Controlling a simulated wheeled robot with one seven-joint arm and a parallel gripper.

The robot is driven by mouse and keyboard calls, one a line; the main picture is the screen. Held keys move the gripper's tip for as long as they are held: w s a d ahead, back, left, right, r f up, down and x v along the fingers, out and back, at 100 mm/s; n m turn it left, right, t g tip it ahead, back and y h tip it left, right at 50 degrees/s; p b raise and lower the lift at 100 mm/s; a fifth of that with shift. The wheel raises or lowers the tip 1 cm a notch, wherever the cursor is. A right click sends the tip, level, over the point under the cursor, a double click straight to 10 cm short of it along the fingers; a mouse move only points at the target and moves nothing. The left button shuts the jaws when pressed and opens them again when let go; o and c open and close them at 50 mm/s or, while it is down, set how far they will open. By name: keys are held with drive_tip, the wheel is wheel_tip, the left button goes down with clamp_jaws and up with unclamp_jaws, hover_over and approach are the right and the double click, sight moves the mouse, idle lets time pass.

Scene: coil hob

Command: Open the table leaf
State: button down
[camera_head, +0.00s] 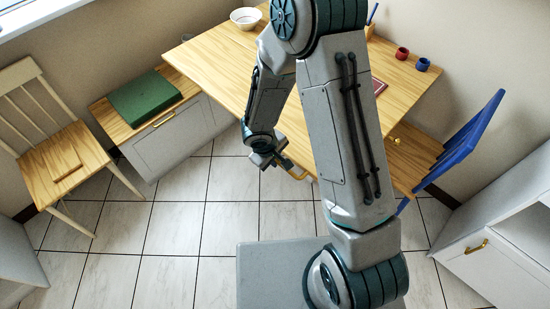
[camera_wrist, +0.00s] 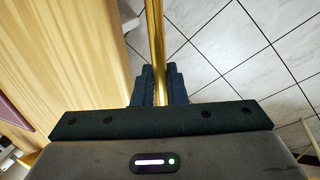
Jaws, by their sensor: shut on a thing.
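The wooden table (camera_head: 205,62) stands against the back wall, with its top facing up. I cannot make out a seam between the leaf and the rest, and my arm hides part of the top. A brass bar handle (camera_head: 297,173) shows at the table's front edge. My gripper (camera_head: 279,161) is at that edge, shut on the handle. In the wrist view the brass handle (camera_wrist: 156,45) runs between the dark fingers (camera_wrist: 157,86), with the wooden surface (camera_wrist: 60,65) to its left and floor tiles to its right.
A white bowl (camera_head: 245,18) and red (camera_head: 402,53) and blue (camera_head: 422,64) cups stand on the table. A blue-backed chair (camera_head: 468,140) is at right, a wooden chair (camera_head: 62,150) at left. A low cabinet (camera_head: 178,136) carries a green box (camera_head: 145,98). Tiled floor in front is clear.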

drive_tip(key=c, duration=1.6)
unclamp_jaws()
drive_tip(key=shift+r, duration=0.35)
drive_tip(key=shift+f, duration=0.1)
drive_tip(key=p+v, duration=0.2)
drive_tip(key=v, duration=1.1)
drive_tip(key=shift+s+r+p, duration=0.15)
drive_tip(key=shift+r+p, duration=0.2)
drive_tip(key=shift+r, duration=0.05)
drive_tip(key=shift+a, duration=0.1)
drive_tip(key=s+d+r+m, duration=0.3)
drive_tip(key=d+r+m, duration=0.1)
drive_tip(key=d+r, duration=0.6)
drive_tip(key=s+d+r+m+y, duration=0.2)
drive_tip(key=s+d+r+m, duration=0.2)
drive_tip(key=s+r, duration=0.4)
drive_tip(key=shift+s+t+y, duration=0.3)
drive_tip(key=shift+s+t, duration=0.1)
drive_tip(key=shift+s, duration=0.05)
